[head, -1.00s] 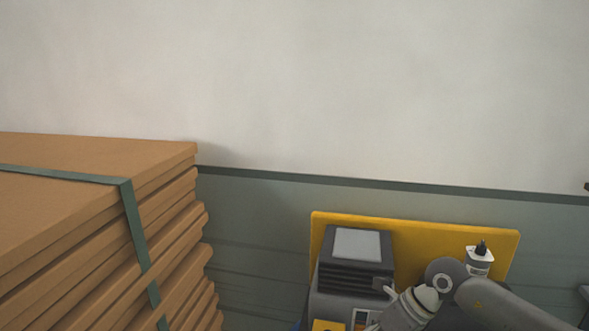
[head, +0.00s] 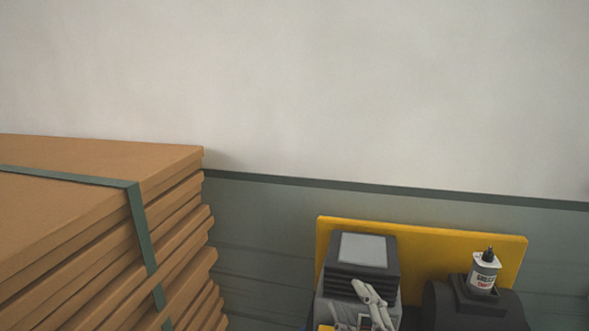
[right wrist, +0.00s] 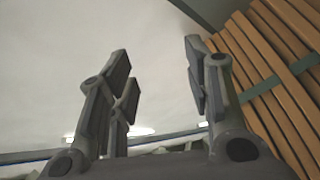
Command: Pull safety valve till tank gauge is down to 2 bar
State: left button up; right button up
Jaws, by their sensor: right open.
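A grey machine unit (head: 364,270) with a light top panel and dark ribs stands low in the head view. Right of it is a black rounded body (head: 450,305), possibly the tank, cut off by the lower edge. I cannot make out a safety valve or a tank gauge. My left gripper is not in view.
A strapped stack of brown boards (head: 90,200) fills the left; its edge also shows in the wrist view (right wrist: 275,75). A yellow panel (head: 425,245) stands behind the machine. A white bottle with a dark cap (head: 484,273) sits on the black body. The wall behind is bare.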

jog(key=s+d+f+m+g+h, duration=0.3)
jog(key=s+d+f+m+g, duration=0.1)
jog(key=f, duration=0.4)
jog(key=s+d+f+m+g+h, duration=0.3)
jog(key=s+d+f+m, duration=0.15)
jog(key=f, duration=0.35)
jog(key=s+f+m+g, duration=0.2)
jog(key=s+f+g, duration=0.25)
jog(key=s, duration=0.45)
jog(key=s+f+m+g, duration=0.1)
jog(key=s+f+g, duration=0.35)
jog(key=s, duration=0.45)
notch_tip(320, 180, down, 29)
jog(key=s+b, duration=0.2)
jog(key=s+d+f+g, duration=0.1)
jog(key=s+d+f, duration=0.1)
jog(key=s+f, duration=0.6)
jog(key=s+d+f+g+b, duration=0.1)
jog(key=s+f, duration=0.7)
jog(key=s, duration=0.1)
jog(key=shift+d+f+y, duration=0.3)
jog(key=shift+d+f, duration=0.05)
jog(key=shift+d, duration=0.05)
